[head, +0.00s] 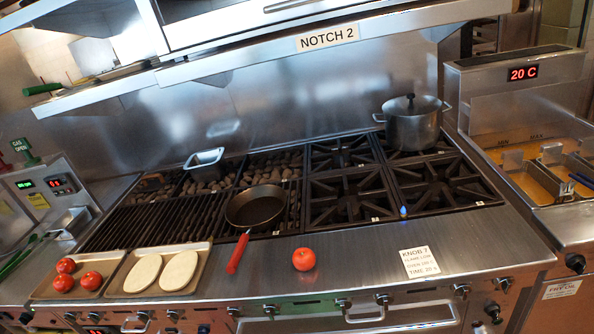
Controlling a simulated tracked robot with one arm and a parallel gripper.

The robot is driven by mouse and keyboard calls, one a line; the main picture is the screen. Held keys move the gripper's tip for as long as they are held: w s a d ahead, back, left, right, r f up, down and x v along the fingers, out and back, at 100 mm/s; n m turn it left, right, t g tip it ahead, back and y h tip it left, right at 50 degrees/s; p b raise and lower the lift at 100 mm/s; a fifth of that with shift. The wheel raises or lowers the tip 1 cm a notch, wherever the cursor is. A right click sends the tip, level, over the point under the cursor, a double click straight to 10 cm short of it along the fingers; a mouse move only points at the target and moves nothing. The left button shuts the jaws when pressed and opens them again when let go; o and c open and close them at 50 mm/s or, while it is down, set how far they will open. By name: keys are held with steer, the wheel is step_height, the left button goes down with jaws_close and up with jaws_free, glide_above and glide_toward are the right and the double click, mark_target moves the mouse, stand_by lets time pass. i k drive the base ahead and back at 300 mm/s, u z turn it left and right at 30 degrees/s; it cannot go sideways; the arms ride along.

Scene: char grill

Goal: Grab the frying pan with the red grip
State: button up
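The frying pan (256,207) is dark and round and sits on the char grill grate, left of the burners. Its red grip (237,254) points toward the front and reaches over the steel front ledge. The pan looks empty. My gripper does not show in the head view.
A tomato (304,259) lies on the ledge right of the grip. Trays with tomatoes (91,281) and flat pale pieces (179,271) lie to the left. A lidded pot (411,124) stands on the back right burner. A steel shelf (310,42) overhangs the back.

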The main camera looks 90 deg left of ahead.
mark_target(257, 209)
steer(key=u, duration=0.5)
steer(key=i, duration=1.05)
steer(key=u, duration=1.15)
steer(key=i, duration=0.55)
steer(key=u, duration=0.25)
steer(key=k, duration=0.9)
steer(key=u, duration=0.2)
steer(key=i, duration=0.9)
steer(key=z, duration=0.1)
